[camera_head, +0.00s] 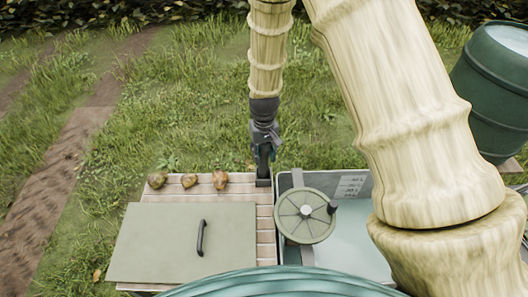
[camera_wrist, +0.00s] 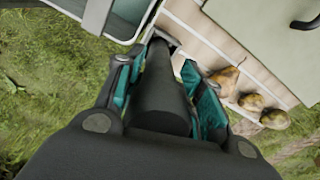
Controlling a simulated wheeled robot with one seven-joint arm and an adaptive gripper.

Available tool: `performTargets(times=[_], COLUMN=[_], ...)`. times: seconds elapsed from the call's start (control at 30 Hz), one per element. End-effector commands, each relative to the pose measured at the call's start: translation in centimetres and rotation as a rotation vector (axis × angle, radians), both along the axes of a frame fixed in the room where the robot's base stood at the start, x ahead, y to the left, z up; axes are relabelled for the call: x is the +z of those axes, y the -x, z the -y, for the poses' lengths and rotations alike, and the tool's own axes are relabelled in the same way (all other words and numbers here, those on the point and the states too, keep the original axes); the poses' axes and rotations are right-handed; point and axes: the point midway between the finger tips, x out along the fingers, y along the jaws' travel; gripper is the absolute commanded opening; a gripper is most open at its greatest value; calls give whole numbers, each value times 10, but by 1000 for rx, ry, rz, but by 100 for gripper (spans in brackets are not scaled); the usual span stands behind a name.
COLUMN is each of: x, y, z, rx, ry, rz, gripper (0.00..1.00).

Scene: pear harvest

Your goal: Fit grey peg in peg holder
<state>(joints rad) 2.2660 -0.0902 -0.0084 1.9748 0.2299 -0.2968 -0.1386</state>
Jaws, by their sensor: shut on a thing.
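My gripper (camera_head: 264,150) points down over the back right corner of the slatted wooden table. In the wrist view my gripper (camera_wrist: 163,92) has its teal-padded fingers closed on both sides of the dark grey peg (camera_wrist: 161,88). The peg's far end points at the table's corner, beside the grey bin. Whether the peg's tip is inside anything is hidden.
Three pears (camera_head: 189,181) lie along the table's back edge, left of my gripper. A flat green-grey panel with a black handle (camera_head: 201,238) covers the table's front. A handwheel (camera_head: 304,215) stands at the bin (camera_head: 349,221) on the right. A green barrel (camera_head: 490,95) is farther right.

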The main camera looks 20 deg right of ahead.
Motion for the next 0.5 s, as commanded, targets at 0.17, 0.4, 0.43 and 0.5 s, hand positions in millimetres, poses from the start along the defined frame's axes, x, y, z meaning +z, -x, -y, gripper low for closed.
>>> performTargets(times=[0.17, 0.4, 0.43, 0.5], x=[-1, -1, -1, -1], y=[0, 0, 0, 0], z=[0, 0, 0, 0], rx=[0, 0, 0, 0], ry=[0, 0, 0, 0], rz=[1, 1, 1, 1], gripper=[0, 56, 61, 64])
